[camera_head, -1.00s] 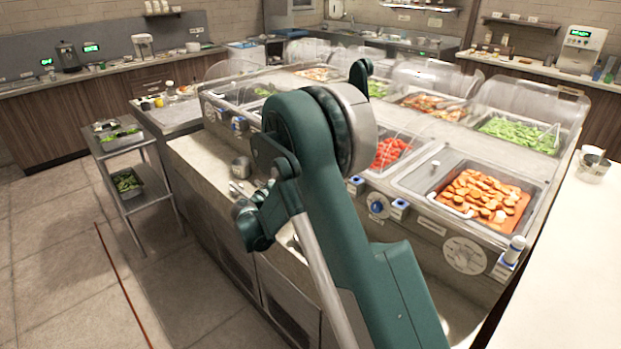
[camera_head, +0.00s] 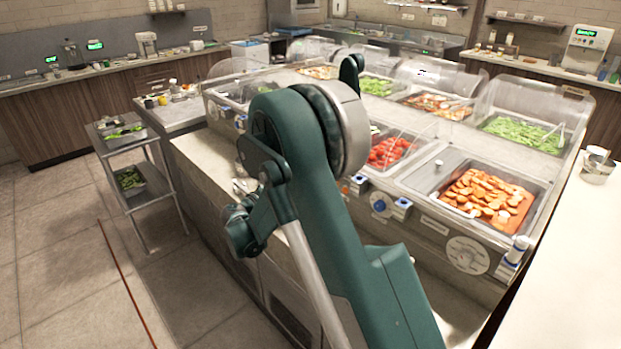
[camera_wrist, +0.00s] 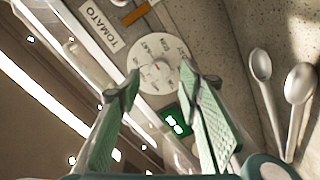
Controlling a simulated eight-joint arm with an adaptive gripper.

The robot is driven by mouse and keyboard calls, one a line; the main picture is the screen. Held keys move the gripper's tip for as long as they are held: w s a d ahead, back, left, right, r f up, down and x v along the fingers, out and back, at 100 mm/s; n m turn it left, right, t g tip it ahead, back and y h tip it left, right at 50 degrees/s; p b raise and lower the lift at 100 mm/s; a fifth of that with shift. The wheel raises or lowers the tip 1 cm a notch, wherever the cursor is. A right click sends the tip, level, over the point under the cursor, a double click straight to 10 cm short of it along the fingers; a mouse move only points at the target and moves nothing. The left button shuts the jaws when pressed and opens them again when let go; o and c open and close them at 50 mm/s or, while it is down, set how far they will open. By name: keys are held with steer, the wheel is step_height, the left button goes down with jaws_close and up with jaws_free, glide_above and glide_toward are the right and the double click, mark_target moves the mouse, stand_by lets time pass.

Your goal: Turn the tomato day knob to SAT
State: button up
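In the wrist view, a round pale dial (camera_wrist: 152,68) with day lettering around its rim sits on the counter front by a white label (camera_wrist: 98,24) reading TOMATO. I cannot tell whether a fingertip touches the dial. In the head view, my arm hides the gripper and this dial. Red tomato pieces (camera_head: 388,151) lie in a well behind the arm.
In the wrist view, a green-lit display (camera_wrist: 177,121) sits just below the dial, and spoons (camera_wrist: 299,86) lie at the right.

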steer(key=v, duration=0.7)
steer(key=shift+s, duration=0.15)
steer(key=s+d+r+n+g+y+p, duration=0.15)
steer(key=s+d+r, duration=0.3)
steer(key=d, duration=0.45)
steer(key=s+d+r+g+y, duration=0.1)
steer(key=s+d+r+g, duration=0.15)
steer(key=s+d, duration=0.45)
steer(key=s+d+r+n+g+y+p, duration=0.15)
steer(key=d+r, duration=0.35)
steer(key=d, duration=0.6)
steer(key=s+d+f+m+y, duration=0.1)
steer(key=s+m+y, duration=0.1)
steer(key=s, duration=0.8)
steer(key=s+d+f+m+y+b, duration=0.1)
steer(key=s+d+y, duration=0.1)
steer(key=s, duration=0.8)
steer(key=s+d+f+m+y+b, duration=0.1)
steer(key=s+y, duration=0.3)
steer(key=s, duration=0.7)
steer(key=shift+d+m, duration=0.65)
steer(key=shift+m, duration=0.15)
stand_by(0.5)
